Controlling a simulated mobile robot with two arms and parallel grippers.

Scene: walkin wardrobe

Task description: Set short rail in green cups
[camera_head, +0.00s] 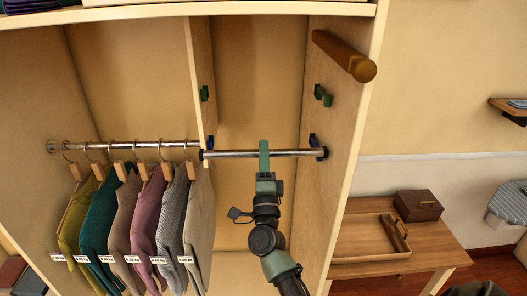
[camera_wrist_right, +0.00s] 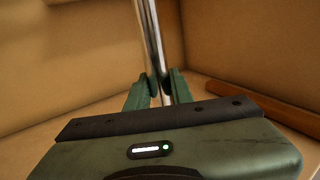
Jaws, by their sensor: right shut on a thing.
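The short rail (camera_head: 232,154) is a chrome bar with dark ends, lying level across the right bay of the wardrobe. My right gripper (camera_head: 264,156) is shut on it near its middle; in the right wrist view the rail (camera_wrist_right: 152,40) runs between the green fingers (camera_wrist_right: 158,88). One green cup (camera_head: 204,93) is on the divider and the other green cup (camera_head: 323,95) is on the right side panel, both above the rail. Blue cups (camera_head: 210,142) (camera_head: 312,140) show close to the rail's ends; I cannot tell whether the rail touches them. My left gripper is out of view.
Several garments on hangers hang from a longer rail (camera_head: 120,144) in the left bay. A brown wooden bar (camera_head: 344,55) sticks out at the upper right panel. A wooden table (camera_head: 385,242) with a tray and brown box stands right. The right bay is otherwise clear.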

